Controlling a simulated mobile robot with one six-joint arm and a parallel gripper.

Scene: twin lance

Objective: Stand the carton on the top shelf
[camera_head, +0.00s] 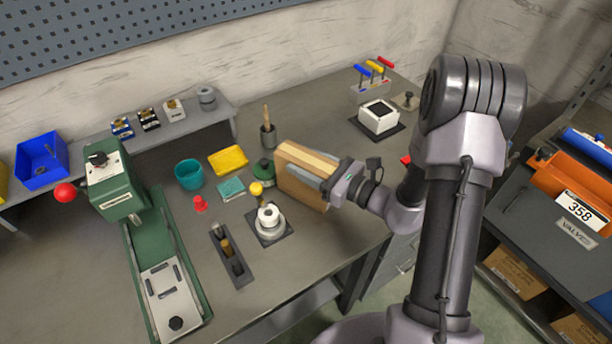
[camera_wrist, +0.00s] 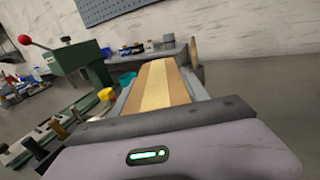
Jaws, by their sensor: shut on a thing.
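The carton (camera_head: 308,156) is a brown box with a pale stripe along its top, over the right part of the workbench in the head view. My gripper (camera_head: 312,178) is shut on it, with grey fingers along its sides. In the wrist view the carton (camera_wrist: 158,84) lies between the two fingers of my gripper (camera_wrist: 160,92). I cannot tell whether its underside touches the bench. A shelf unit stands at the right of the head view, and its dark top shelf (camera_head: 520,215) is partly visible.
Brown boxes (camera_head: 515,270) sit on the level below. Near the carton on the workbench (camera_head: 330,245) are a green container (camera_head: 263,168), a white round fixture (camera_head: 269,219) and a white square block (camera_head: 379,117).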

